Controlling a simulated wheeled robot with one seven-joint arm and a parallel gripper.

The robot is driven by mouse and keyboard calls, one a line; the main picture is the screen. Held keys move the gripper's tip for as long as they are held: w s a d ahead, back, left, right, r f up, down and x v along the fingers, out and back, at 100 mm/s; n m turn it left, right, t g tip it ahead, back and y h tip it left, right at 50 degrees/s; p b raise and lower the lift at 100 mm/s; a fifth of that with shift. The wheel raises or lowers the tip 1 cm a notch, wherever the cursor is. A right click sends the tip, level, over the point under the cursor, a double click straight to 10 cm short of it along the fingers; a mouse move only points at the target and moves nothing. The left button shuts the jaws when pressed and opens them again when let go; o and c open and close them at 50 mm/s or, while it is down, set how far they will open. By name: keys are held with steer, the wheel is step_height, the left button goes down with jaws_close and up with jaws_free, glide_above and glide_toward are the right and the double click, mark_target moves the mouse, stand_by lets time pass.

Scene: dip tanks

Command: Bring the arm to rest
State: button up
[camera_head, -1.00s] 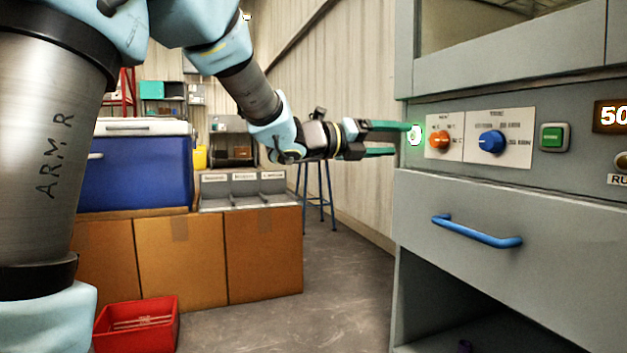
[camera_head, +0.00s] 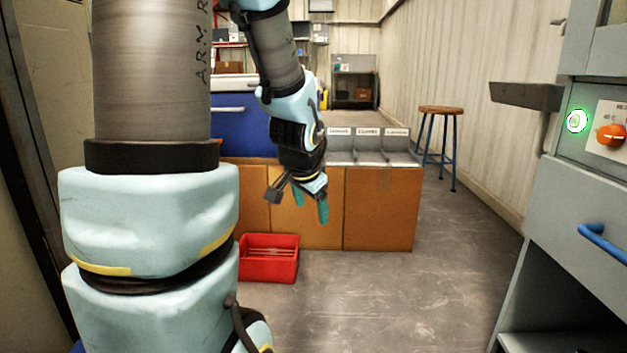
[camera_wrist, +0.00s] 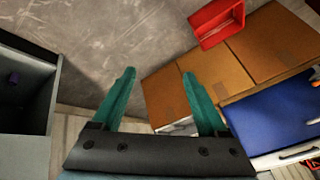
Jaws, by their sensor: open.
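My gripper (camera_head: 312,203) hangs below my bent arm in the head view, with its green fingers pointing down. It is in front of the cardboard-brown boxes and clear of them. In the wrist view my gripper's green fingers (camera_wrist: 157,100) stand apart with nothing between them. Bare floor and the brown boxes (camera_wrist: 207,85) show beyond the fingertips.
A grey machine (camera_head: 560,200) with a lit green button (camera_head: 576,121), an orange knob (camera_head: 610,135) and a blue drawer handle (camera_head: 603,243) stands at right. A red crate (camera_head: 268,262) is on the floor. A stool (camera_head: 441,110) stands behind. The middle floor is clear.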

steer(key=s+a+n+g+p, duration=0.5)
steer(key=s+n, duration=0.3)
steer(key=s, duration=0.4)
step_height(320, 180, up, 36)
steer(key=a+p, duration=0.1)
steer(key=p, duration=3.3)
steer(key=shift+w+f+y+p, duration=0.15)
steer(key=shift+y+p, duration=0.25)
